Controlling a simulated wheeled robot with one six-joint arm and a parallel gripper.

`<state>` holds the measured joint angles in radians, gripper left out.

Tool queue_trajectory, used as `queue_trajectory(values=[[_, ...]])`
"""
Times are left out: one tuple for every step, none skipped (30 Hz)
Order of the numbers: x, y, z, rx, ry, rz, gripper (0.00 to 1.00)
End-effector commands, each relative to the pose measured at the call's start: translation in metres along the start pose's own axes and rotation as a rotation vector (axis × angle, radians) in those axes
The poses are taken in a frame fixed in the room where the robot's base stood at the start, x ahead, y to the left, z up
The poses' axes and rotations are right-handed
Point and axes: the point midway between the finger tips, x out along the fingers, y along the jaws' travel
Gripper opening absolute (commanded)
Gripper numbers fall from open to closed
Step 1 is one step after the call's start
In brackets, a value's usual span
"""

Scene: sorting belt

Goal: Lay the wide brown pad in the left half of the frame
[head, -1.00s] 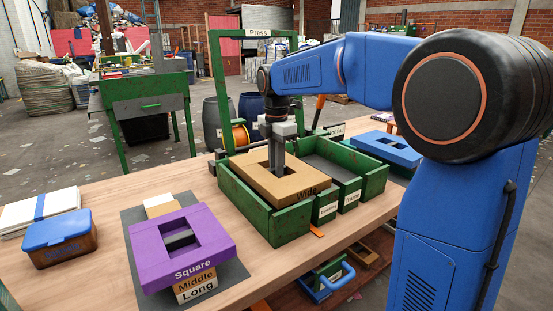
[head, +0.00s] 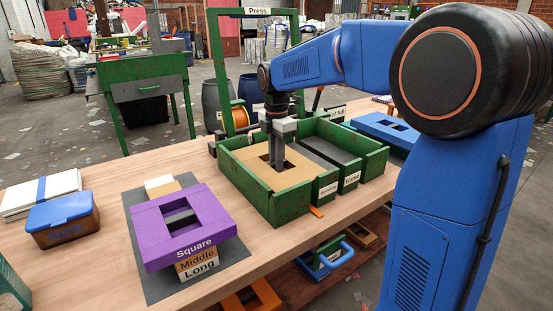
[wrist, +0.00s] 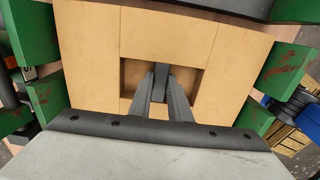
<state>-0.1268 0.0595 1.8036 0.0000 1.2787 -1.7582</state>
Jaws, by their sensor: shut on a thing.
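The wide brown pad (head: 249,168) lies level inside the left half of the green frame (head: 292,200), its top below the frame's rim. In the wrist view the pad (wrist: 90,55) shows a square opening with a grey bar in it, and green walls stand on both sides. My gripper (head: 277,165) points straight down into the opening. Its fingers (wrist: 163,85) are shut on the pad at the grey bar. The pad's underside and label are hidden in the head view.
Dark-topped green compartments (head: 333,155) fill the frame's right side. A purple pad marked Square (head: 165,240) tops a stack on a dark mat (head: 222,268). A blue-lidded box (head: 60,212) stands left, a blue pad (head: 387,129) right. A green press arch (head: 215,70) rises behind the frame.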

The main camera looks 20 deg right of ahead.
Motion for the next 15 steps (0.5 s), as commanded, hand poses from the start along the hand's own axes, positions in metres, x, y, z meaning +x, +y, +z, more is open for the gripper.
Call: queue_trajectory(values=[[0.0018,-0.0002,0.0000,0.000,0.000,-0.001,0.00],[0.0028,-0.0002,0.0000,0.000,0.000,-0.001,0.00],[0.0041,-0.0003,-0.0001,0.000,0.000,-0.001,0.00],[0.0051,-0.0003,-0.0001,0.000,0.000,-0.001,0.00],[0.0060,-0.0003,-0.0001,0.000,0.000,-0.001,0.00],[0.0072,-0.0002,0.0000,0.000,0.000,-0.001,0.00],[0.0082,-0.0002,0.0000,0.000,0.000,-0.001,0.00],[0.0091,-0.0001,0.0000,0.000,0.000,-0.001,0.00],[0.0088,0.0001,0.0000,0.000,0.000,0.000,0.24],[0.0086,0.0001,0.0000,0.000,0.000,0.000,0.31],[0.0086,0.0000,0.0000,0.000,0.000,0.000,0.38],[0.0086,0.0000,0.0000,0.000,0.000,0.000,0.39],[0.0087,0.0000,0.0000,0.000,0.000,0.000,0.39],[0.0087,0.0000,0.0000,0.000,0.000,0.000,0.39],[0.0087,0.0000,0.0000,0.000,0.000,0.000,0.39]])
